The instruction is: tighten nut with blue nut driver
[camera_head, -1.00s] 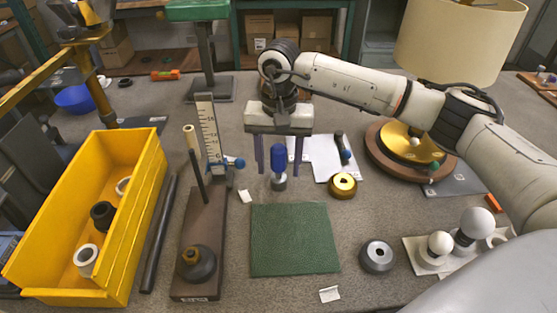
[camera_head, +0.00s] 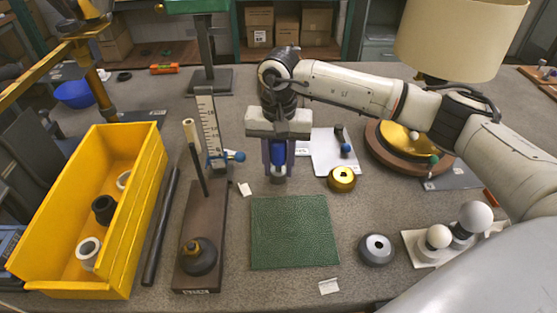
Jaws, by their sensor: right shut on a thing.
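The blue nut driver (camera_head: 278,160) stands upright at the middle of the table, just behind the green mat, with a grey metal lower end. My right gripper (camera_head: 278,168) points down over it, its purple fingers on either side and shut on its blue handle. The fingers and the gripper body hide part of the handle. I cannot pick out the nut for certain. My left gripper is not in view.
A green mat (camera_head: 293,232) lies in front. Nearby are a brass ring (camera_head: 341,179), a dark round part (camera_head: 376,249), a brown stand with a rod (camera_head: 202,230), a height gauge (camera_head: 210,130) and a yellow bin (camera_head: 128,225). A shaded lamp (camera_head: 463,38) stands at right.

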